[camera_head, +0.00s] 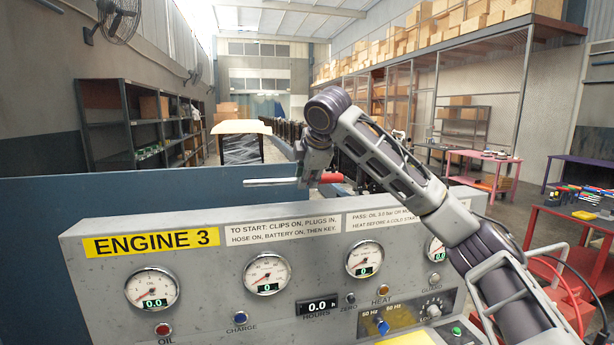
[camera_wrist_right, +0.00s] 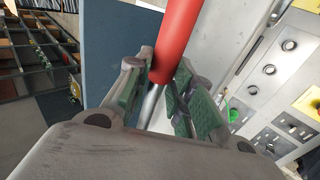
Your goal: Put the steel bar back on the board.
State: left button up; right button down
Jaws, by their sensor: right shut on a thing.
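The steel bar (camera_head: 268,182) is a thin silver rod with a red grip on its right part. It lies about level in the head view, above the top edge of the engine console. My right gripper (camera_head: 314,168) is shut on it near where the red grip meets the bare steel. In the right wrist view the bar (camera_wrist_right: 178,35) passes between the green-padded fingers of the gripper (camera_wrist_right: 160,85), red part beyond them and bare steel nearer. I cannot make out a board for the bar in these views. My left gripper is not in view.
The grey ENGINE 3 console (camera_head: 210,278) with gauges fills the lower front. A dark blue panel (camera_head: 120,200) stands behind it. A red bench (camera_head: 570,230) with small items is at the right. Shelves (camera_head: 140,125) line the left wall.

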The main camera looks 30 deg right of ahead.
jog(key=shift+f+b, duration=0.6)
jog(key=shift+f, duration=1.85)
jog(key=shift+f, duration=0.1)
jog(key=c, duration=1.2)
grip_release()
jog(key=shift+o, duration=0.2)
jog(key=shift+s+f, duration=0.1)
jog(key=shift+f, duration=0.05)
jog(key=shift+c, duration=0.4)
jog(key=shift+s+r, duration=0.1)
jog(key=shift+r, duration=0.15)
jog(key=shift+p+v, duration=0.7)
jog(key=shift+v, duration=2.65)
